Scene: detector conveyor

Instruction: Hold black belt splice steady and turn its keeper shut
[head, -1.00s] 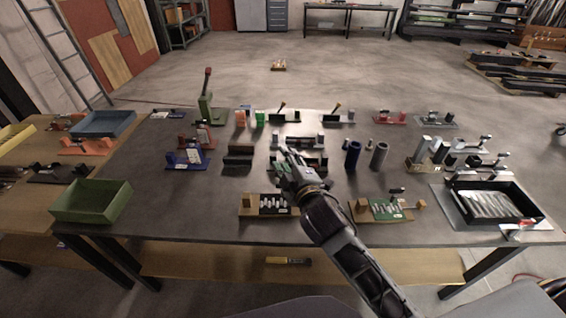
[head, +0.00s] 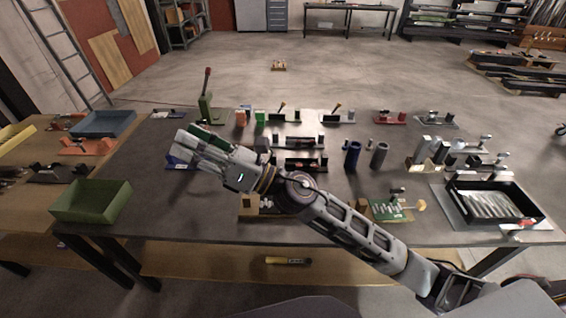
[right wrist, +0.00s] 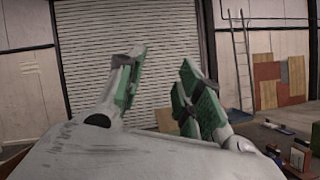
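A black low fixture (head: 60,173) lies on the wooden table at the left, and another dark fixture (head: 306,164) stands mid-table behind my right arm. I cannot tell which is the black belt splice, and the keeper is too small to read. My right gripper (head: 190,142) is raised over the left part of the dark table, over the blue fixture (head: 178,165), which it partly hides. In the right wrist view its green-padded fingers (right wrist: 160,78) stand apart with nothing between them. My left gripper is not in view.
A green bin (head: 92,203) stands at the front left and a blue-grey tray (head: 104,123) behind it. A green stand with a tall lever (head: 207,100) rises behind my right gripper. Dark blue and grey cylinders (head: 352,156) stand right of centre. A black tray (head: 493,204) lies at right.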

